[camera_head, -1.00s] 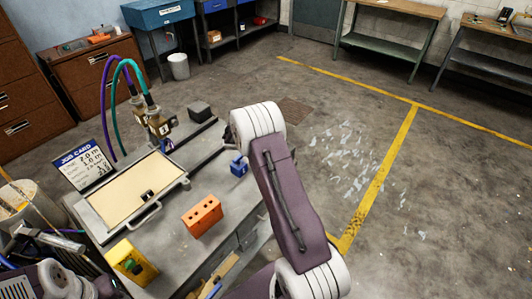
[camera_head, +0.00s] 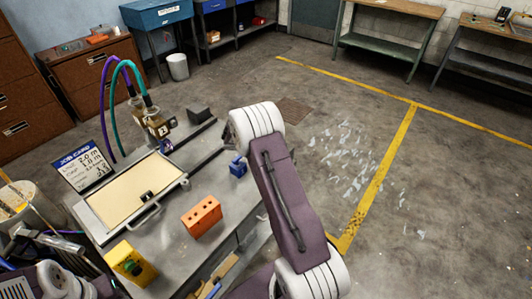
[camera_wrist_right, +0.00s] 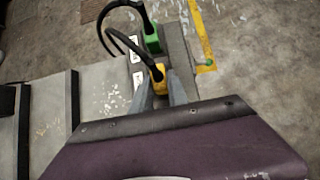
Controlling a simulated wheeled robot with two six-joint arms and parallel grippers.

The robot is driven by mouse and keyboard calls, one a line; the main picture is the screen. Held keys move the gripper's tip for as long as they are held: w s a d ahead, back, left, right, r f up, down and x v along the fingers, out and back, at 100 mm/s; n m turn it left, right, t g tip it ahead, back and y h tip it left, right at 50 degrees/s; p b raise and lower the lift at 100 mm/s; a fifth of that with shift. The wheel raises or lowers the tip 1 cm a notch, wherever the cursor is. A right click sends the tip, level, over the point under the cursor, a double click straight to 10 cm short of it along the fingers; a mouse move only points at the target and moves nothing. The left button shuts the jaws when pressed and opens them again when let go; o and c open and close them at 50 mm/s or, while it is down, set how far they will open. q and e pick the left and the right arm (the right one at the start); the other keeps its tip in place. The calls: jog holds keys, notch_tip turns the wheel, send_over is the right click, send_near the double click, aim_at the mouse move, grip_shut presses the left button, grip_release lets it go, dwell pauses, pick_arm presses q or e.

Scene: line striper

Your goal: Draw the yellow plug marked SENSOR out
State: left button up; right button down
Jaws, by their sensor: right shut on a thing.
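In the right wrist view a yellow plug (camera_wrist_right: 157,74) with a dark cable stands at a grey block. My right gripper (camera_wrist_right: 159,90) is shut on it, one grey finger on each side. A green plug (camera_wrist_right: 152,40) with its own dark cable sits just beyond. The SENSOR marking is not readable. I cannot tell whether the yellow plug is still fully seated. In the head view my right arm rises at the centre, and its gripper cannot be made out. My left arm shows at the lower left; its gripper's jaws are unclear.
The bench carries a cream panel (camera_head: 133,190), an orange block with holes (camera_head: 202,216), a yellow box (camera_head: 132,263) and a blue piece (camera_head: 238,167). A job card (camera_head: 85,167) stands at its left. Purple and teal hoses (camera_head: 122,68) arch over the back. Floor at right is free.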

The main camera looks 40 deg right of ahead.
jog(key=shift+w+r, duration=0.1)
jog(key=shift+r, duration=0.25)
jog(key=shift+r+p, duration=0.3)
jog(key=shift+p, duration=0.15)
jog(key=shift+r+p, duration=1.7)
jog(key=shift+r, duration=0.05)
